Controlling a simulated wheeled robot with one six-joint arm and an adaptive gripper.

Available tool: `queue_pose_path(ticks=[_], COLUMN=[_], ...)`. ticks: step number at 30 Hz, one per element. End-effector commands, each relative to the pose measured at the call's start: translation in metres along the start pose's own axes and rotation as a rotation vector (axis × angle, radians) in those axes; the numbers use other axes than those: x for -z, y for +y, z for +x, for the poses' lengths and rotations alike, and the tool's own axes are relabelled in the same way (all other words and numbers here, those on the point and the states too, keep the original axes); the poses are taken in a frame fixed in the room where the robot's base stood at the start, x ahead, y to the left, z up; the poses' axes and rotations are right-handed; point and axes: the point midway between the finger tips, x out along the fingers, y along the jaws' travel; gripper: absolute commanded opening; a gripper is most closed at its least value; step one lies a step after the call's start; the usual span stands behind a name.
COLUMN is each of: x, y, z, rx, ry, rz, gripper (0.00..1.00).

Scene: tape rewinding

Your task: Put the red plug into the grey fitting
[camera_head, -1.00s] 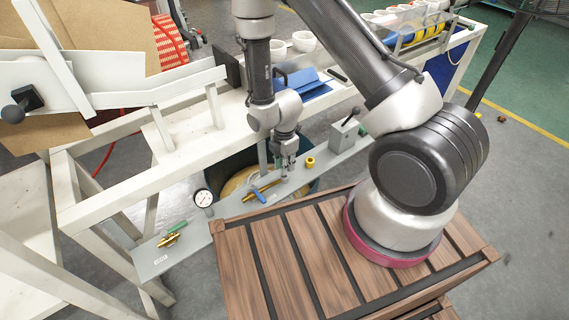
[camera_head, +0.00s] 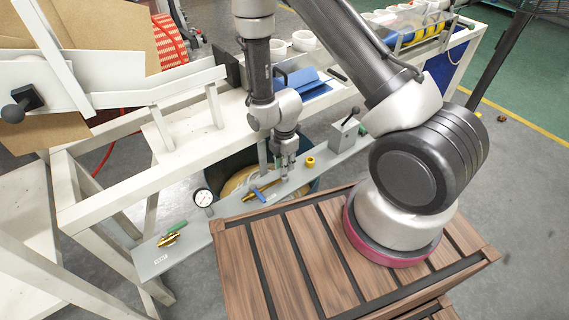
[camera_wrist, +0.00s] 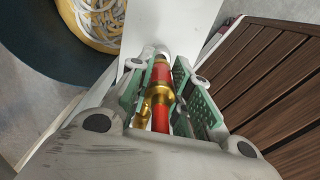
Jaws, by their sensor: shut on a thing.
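The red plug (camera_wrist: 163,72), with a brass collar, lies between the green-padded fingers of my gripper (camera_wrist: 164,76) in the wrist view; the gripper is shut on it. The plug's far end points at a small grey round part that looks like the grey fitting (camera_wrist: 161,51). The two look close or touching; I cannot tell whether the plug is inside it. In the head view my gripper (camera_head: 285,172) is low over the grey panel (camera_head: 235,208), right of a blue-handled brass valve. The plug and fitting are too small to make out there.
On the panel are a dial gauge (camera_head: 203,197), the blue-handled valve (camera_head: 259,192), a green-handled valve (camera_head: 172,236), a yellow ring (camera_head: 310,162) and a lever block (camera_head: 343,136). A tub with yellow and white coils (camera_wrist: 98,22) is beside the panel. A slatted wooden top (camera_head: 300,250) is in front.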

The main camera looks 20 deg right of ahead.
Motion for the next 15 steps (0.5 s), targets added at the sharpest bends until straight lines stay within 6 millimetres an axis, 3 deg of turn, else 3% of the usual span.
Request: queue_pose_path(ticks=[15], x=[0.0000], y=[-0.0002], z=[0.0078], rx=[0.001], ry=[0.000], rz=[0.000], gripper=[0.00])
